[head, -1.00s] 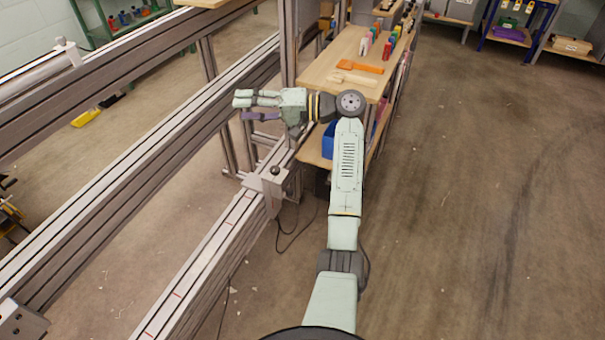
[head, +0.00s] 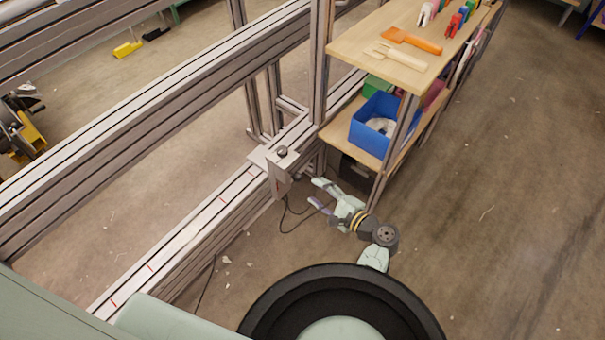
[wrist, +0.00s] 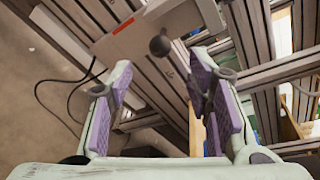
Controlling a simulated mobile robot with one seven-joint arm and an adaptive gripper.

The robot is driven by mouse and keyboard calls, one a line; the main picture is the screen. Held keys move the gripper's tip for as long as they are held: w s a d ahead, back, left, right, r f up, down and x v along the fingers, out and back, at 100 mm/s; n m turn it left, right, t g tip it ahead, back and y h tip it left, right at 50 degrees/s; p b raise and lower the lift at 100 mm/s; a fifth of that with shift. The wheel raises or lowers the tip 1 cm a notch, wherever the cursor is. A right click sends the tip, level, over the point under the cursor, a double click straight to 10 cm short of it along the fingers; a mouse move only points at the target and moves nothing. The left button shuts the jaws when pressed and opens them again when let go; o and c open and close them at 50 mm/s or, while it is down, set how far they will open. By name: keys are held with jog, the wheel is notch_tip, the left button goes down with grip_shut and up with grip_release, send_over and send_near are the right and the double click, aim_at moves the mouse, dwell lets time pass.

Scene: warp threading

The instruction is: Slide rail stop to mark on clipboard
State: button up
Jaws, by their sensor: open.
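The rail stop (head: 280,178) is a grey metal block with a black round knob on top. It sits on a pale aluminium rail (head: 185,236) with short red marks, near an upright post. In the wrist view its black knob (wrist: 159,45) shows ahead of my fingers, close to a short red line on pale metal. My gripper (head: 316,193) is open and empty, to the right of the stop and apart from it. In the wrist view my gripper (wrist: 160,72) has its purple pads spread wide. I see no clipboard in either current view.
A wooden shelf unit (head: 365,52) stands right behind my gripper, with orange and pale tools on top. A blue bin (head: 372,128) sits on its lower shelf. A black cable (head: 284,222) hangs below the stop. A longer rail (head: 150,92) runs behind. Floor at right is clear.

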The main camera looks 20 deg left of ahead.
aim_at(301, 180)
jog(key=b+x, duration=0.3)
jog(key=x, duration=0.6)
jog(key=shift+a+f, duration=0.15)
jog(key=shift+a, duration=0.25)
jog(key=shift+w, duration=0.1)
jog(key=shift+c, duration=0.6)
grip_shut()
